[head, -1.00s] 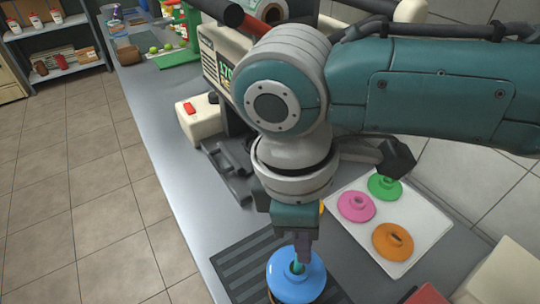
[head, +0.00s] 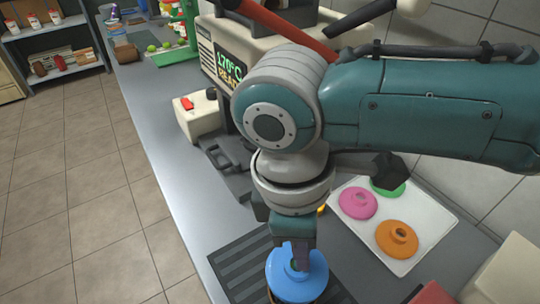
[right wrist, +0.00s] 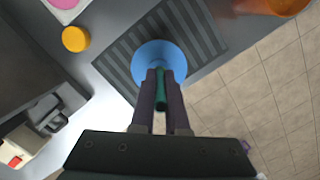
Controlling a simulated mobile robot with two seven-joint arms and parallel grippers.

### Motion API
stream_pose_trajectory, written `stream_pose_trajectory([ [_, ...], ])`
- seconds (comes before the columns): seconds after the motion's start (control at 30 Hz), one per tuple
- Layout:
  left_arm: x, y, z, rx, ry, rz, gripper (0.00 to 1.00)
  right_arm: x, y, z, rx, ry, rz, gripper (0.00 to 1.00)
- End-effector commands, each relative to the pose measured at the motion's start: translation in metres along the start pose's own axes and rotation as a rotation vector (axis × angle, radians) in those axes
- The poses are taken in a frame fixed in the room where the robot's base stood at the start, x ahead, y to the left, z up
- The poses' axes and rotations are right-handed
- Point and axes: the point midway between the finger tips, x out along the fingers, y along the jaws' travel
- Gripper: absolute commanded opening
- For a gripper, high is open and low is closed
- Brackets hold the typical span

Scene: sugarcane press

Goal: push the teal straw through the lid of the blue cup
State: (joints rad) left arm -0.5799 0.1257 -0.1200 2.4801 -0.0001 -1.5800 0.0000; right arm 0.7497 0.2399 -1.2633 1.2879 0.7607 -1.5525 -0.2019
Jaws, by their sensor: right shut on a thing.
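The blue cup's lid (head: 285,284) is a blue disc at the bottom of the head view, over the dark ribbed mat. It also shows in the right wrist view (right wrist: 150,54). Most of the cup's body is hidden under the lid. My right gripper (head: 300,262) points down right above the lid. In the right wrist view my right gripper (right wrist: 160,80) is shut on the teal straw (right wrist: 160,92), which stands between its fingers over the lid. The straw's lower end is hidden, so I cannot tell how deep it reaches. My left gripper is out of view.
A white tray (head: 445,238) at the right holds pink (head: 358,203), orange (head: 396,238) and green (head: 390,188) lids. The ribbed mat (head: 235,268) lies under the cup. A press machine with a lit display (head: 232,66) stands behind my arm. The counter's left strip is clear.

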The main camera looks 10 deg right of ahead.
Motion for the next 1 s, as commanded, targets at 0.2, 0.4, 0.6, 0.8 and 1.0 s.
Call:
stream_pose_trajectory([
  [0.2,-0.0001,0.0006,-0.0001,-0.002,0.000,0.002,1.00,-0.0001,0.0000,0.0000,0.000,0.000,0.000,0.30],
  [0.4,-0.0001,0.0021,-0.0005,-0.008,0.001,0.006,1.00,-0.0002,0.0000,0.0001,0.000,0.000,0.000,0.47],
  [0.6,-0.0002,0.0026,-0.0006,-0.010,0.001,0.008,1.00,-0.0001,0.0001,0.0001,0.000,0.000,0.000,0.47],
  [0.8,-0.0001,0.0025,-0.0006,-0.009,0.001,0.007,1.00,-0.0001,0.0001,0.0001,0.000,0.000,0.000,0.47],
  [1.0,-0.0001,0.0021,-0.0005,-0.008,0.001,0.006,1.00,-0.0001,0.0001,0.0001,0.000,0.000,0.000,0.47],
])
